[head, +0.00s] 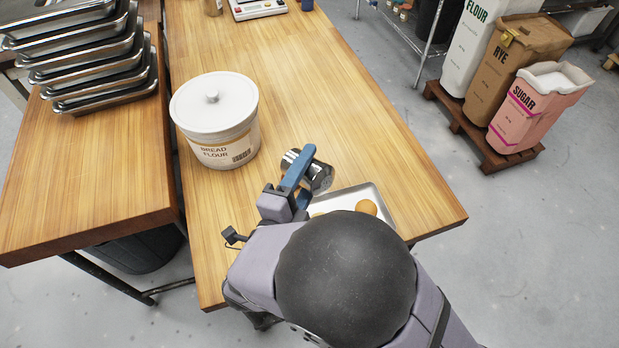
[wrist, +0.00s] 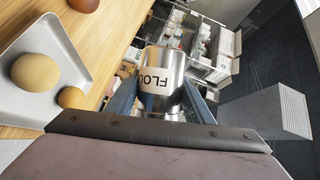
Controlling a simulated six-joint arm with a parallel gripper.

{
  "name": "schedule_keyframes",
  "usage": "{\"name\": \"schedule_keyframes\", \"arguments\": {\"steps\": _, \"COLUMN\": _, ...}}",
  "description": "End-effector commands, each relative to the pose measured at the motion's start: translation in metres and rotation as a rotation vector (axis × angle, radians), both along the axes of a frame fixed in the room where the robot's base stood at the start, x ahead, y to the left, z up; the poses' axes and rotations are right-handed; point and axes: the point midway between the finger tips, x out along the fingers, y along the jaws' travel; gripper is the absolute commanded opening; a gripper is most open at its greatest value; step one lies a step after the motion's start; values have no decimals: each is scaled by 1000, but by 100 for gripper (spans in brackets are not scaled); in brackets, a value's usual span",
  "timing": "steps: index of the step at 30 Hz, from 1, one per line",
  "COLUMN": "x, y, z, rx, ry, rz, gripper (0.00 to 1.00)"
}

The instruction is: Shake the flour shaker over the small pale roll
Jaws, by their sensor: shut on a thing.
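My gripper (head: 300,172) is shut on the metal flour shaker (head: 319,178), which also shows between the blue fingers in the wrist view (wrist: 168,65). In the head view the shaker is tipped well over, its dotted end toward the lower right, above the far edge of the tray (head: 350,194). In the head view one golden roll (head: 366,207) shows clearly; my arm hides much of the tray.
A white bread flour tub (head: 215,120) stands on the wooden table left of my gripper. A scale (head: 257,8) is at the far end. Stacked metal trays (head: 90,60) stand on the left table. Flour, rye and sugar sacks are on a floor pallet at right.

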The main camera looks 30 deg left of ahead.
Motion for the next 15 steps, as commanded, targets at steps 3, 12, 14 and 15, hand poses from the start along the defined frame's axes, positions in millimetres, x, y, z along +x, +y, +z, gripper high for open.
{"name": "schedule_keyframes", "arguments": {"steps": 3, "x": 0, "y": 2, "z": -13, "rx": 81, "ry": -28, "rz": 1, "gripper": 18}}
{"name": "schedule_keyframes", "arguments": {"steps": 12, "x": 1, "y": 3, "z": -24, "rx": 270, "ry": -89, "rz": 1, "gripper": 18}}
{"name": "schedule_keyframes", "arguments": {"steps": 14, "x": 1, "y": 2, "z": -26, "rx": 297, "ry": -99, "rz": 0, "gripper": 18}}
{"name": "schedule_keyframes", "arguments": {"steps": 15, "x": 1, "y": 2, "z": -28, "rx": 317, "ry": -104, "rz": 1, "gripper": 18}}
